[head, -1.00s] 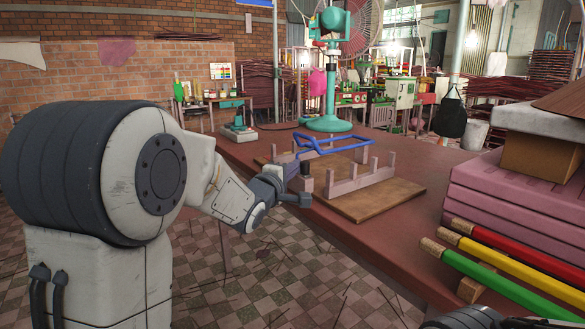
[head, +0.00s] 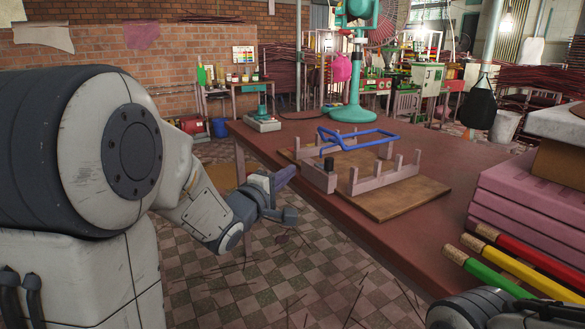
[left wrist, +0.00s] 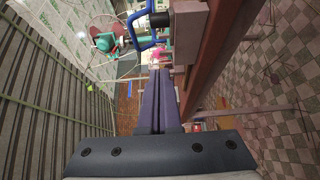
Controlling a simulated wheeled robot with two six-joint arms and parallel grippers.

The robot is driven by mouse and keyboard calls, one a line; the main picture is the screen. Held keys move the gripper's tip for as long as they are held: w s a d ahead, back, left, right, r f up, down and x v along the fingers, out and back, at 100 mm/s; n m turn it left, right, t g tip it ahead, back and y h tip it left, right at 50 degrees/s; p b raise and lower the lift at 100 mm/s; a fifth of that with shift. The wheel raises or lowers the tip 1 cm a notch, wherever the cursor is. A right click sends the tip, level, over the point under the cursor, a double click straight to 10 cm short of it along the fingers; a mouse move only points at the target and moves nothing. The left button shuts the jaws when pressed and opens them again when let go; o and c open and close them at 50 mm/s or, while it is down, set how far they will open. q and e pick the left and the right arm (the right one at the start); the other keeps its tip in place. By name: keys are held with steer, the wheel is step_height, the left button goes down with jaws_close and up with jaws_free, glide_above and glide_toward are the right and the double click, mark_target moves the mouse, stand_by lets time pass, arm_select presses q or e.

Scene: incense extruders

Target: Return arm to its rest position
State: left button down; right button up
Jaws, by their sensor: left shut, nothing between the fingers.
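My left arm reaches in from the left in the head view. Its gripper (head: 285,177) is shut and empty, out over the floor just left of the table's edge. In the left wrist view the two purple-grey fingers (left wrist: 158,98) lie together with nothing between them. The wooden rack (head: 385,174) with upright posts stands on a brown board, to the right of the gripper and apart from it. A blue bent-rod frame (head: 365,138) lies across the rack. My right gripper is not shown; only part of my right arm shows at the bottom right.
The reddish table (head: 430,155) fills the middle. Red, yellow and green rolls (head: 515,275) and stacked pink blocks (head: 525,205) lie at its right. A teal fan (head: 354,70) stands at its back. Open checkered floor (head: 290,265) lies below the gripper.

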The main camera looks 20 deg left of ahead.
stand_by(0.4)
arm_select(q)
steer(key=s+d+f+m+g, duration=0.9)
steer(key=s+d+f+m, duration=0.25)
steer(key=d+f, duration=0.2)
steer(key=s+d+f+m+g+y, duration=0.15)
steer(key=s+m+g, duration=0.35)
steer(key=s, duration=0.5)
steer(key=s+d+f+m+g, duration=0.25)
steer(key=s+m, duration=0.35)
steer(key=s, duration=0.3)
step_height(320, 180, up, 28)
steer(key=s+m+g+p, duration=0.1)
steer(key=s+p, duration=0.1)
steer(key=p, duration=2.6)
steer(key=shift+s+d, duration=0.2)
steer(key=shift+d, duration=0.1)
